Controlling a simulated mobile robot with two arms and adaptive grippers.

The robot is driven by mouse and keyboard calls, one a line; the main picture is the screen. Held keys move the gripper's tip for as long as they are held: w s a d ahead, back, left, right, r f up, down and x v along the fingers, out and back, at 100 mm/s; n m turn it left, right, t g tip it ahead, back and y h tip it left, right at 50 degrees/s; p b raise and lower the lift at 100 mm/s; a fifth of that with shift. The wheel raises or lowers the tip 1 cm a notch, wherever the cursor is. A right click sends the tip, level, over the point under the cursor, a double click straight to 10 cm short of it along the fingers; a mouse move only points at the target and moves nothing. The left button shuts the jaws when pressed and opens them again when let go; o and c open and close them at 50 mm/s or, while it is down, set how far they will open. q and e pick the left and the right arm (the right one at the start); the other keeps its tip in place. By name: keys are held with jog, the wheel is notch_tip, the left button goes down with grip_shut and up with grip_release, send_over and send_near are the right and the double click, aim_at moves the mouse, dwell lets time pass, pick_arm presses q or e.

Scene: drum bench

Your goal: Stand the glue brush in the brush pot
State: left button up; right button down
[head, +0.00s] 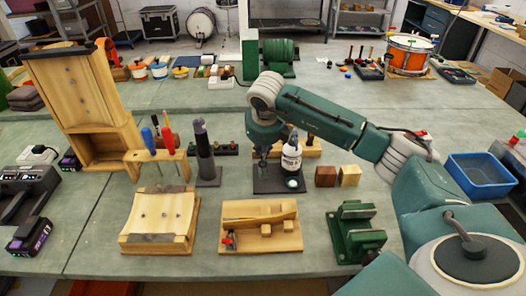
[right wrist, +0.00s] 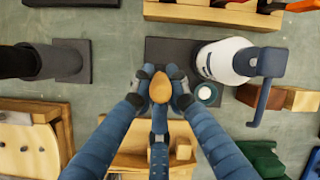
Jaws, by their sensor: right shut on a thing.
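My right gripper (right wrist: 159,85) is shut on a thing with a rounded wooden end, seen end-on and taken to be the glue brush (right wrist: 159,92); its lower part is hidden. In the head view the right gripper (head: 263,160) points down over the left part of a dark mat (head: 270,187). A white bottle (head: 291,158) with a dark top stands on the mat, right of the gripper. A tall dark cylinder (head: 206,158) on a square base stands to the left, apart from the gripper; it may be the brush pot, but I cannot tell surely. My left gripper is out of view.
A wooden rack of screwdrivers (head: 157,160) stands left of the cylinder. Two wooden blocks (head: 326,176) sit right of the mat. A wooden jig (head: 260,227) and a green vise (head: 355,232) lie in front. A blue bin (head: 480,176) stands at the right.

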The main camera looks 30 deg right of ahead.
jog(key=shift+f+b, duration=0.5)
jog(key=shift+f, duration=0.35)
jog(key=c, duration=1.6)
grip_release()
jog(key=shift+c, duration=0.2)
jog(key=shift+r, duration=0.15)
jog(key=v, duration=1.2)
jog(key=shift+s, duration=0.1)
